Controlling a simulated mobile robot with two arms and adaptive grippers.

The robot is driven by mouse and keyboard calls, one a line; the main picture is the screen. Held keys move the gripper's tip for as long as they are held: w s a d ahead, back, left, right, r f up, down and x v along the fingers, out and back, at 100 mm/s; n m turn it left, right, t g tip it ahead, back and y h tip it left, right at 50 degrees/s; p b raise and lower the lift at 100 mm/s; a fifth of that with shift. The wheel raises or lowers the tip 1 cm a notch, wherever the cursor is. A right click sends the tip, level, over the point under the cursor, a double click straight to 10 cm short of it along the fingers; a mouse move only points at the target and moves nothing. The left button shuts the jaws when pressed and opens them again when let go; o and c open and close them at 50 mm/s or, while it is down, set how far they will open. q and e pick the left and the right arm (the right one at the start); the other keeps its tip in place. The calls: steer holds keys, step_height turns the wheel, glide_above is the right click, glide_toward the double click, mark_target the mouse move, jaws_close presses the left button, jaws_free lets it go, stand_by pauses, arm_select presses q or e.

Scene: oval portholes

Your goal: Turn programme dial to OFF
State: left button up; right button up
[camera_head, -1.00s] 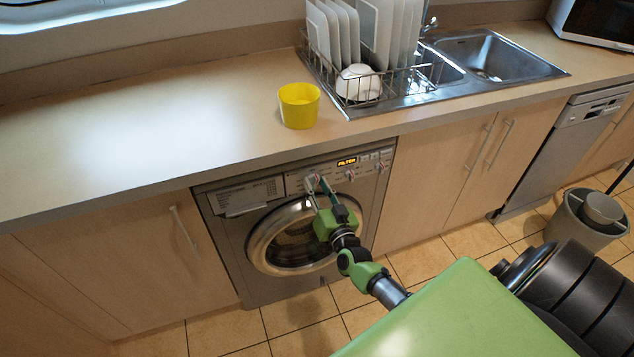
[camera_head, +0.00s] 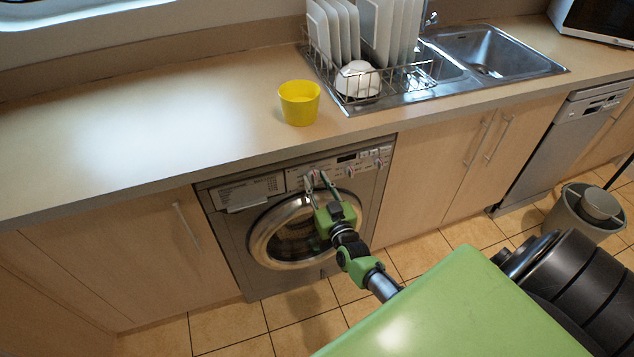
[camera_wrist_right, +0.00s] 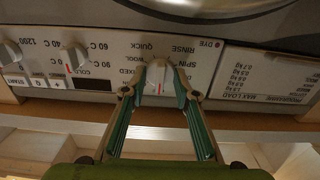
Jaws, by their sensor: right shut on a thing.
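The washing machine (camera_head: 232,225) stands under the counter. Its programme dial (camera_wrist_right: 160,72) is a pale knob ringed by words such as QUICK, RINSE and SPIN, upside down in the right wrist view. A red mark shows on the knob's lower edge there; the nearest label is partly hidden. My right gripper (camera_wrist_right: 160,93) is shut on the dial, one finger at each side; in the head view it covers most of the knob (camera_head: 319,176). The machine's display (camera_head: 346,157) is dark. My left gripper is not in view.
Two more knobs (camera_wrist_right: 76,57) (camera_wrist_right: 11,53) and small buttons sit along the same panel. The round door (camera_head: 258,248) is just below my right gripper. A yellow cup (camera_head: 299,104) and a dish rack (camera_head: 338,80) stand on the counter above.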

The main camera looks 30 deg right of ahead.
steer(key=o, duration=1.1)
steer(key=shift+s+a+f, duration=0.1)
steer(key=shift+s+a, duration=0.1)
steer(key=shift+s, duration=0.35)
steer(key=v, duration=1.1)
steer(key=shift+d, duration=0.1)
